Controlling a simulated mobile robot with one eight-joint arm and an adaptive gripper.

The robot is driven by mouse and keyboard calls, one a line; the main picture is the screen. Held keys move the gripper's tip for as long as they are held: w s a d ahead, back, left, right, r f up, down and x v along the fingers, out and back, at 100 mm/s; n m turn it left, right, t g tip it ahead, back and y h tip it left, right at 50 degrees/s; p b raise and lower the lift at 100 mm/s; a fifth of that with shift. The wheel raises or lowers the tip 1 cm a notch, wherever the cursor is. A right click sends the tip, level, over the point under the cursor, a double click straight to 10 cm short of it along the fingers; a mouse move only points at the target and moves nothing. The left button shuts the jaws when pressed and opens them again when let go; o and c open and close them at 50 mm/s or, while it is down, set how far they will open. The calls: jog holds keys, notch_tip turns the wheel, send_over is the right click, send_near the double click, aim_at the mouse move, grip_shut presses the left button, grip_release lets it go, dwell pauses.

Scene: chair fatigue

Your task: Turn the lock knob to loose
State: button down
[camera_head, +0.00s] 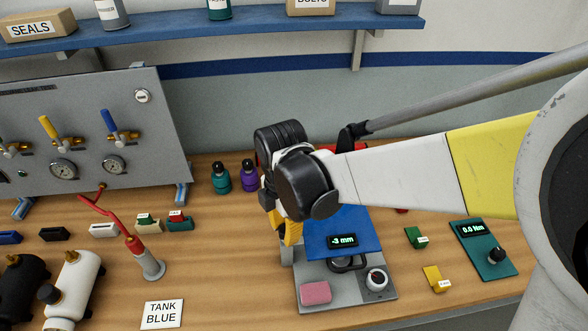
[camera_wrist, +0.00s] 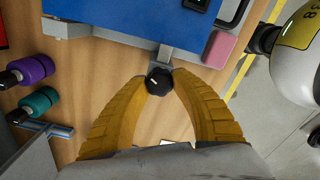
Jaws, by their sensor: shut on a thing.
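The lock knob (camera_wrist: 159,82) is a small black knob with a white mark, at the end of a grey bracket on the side of the blue-topped fixture. It shows in the wrist view between the tips of my gripper (camera_wrist: 158,84), whose two yellow fingers are shut on it from both sides. The blue plate (camera_head: 345,222) of the fixture carries a display (camera_head: 342,241) reading "-3 mm" and sits over a grey base (camera_head: 340,297). In the head view my gripper (camera_head: 289,243) is at the left side of this plate, and the lock knob is hidden.
A pink block (camera_head: 316,293) and a round dial (camera_head: 376,280) sit on the base. A teal meter (camera_head: 485,250) reading "0.0 Nm" lies right. Green (camera_head: 415,237) and yellow (camera_head: 436,279) blocks lie between. Purple (camera_head: 249,175) and teal (camera_head: 220,178) bottles stand behind left.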

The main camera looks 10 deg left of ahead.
aim_at(285, 230)
jog(key=n, duration=0.5)
jog(key=shift+n, duration=0.4)
dwell(0.4)
jog(key=c, duration=1)
grip_release()
jog(key=shift+r, duration=0.1)
notch_tip(285, 230, up, 12)
jog(key=shift+f, duration=0.1)
jog(key=shift+d, duration=0.1)
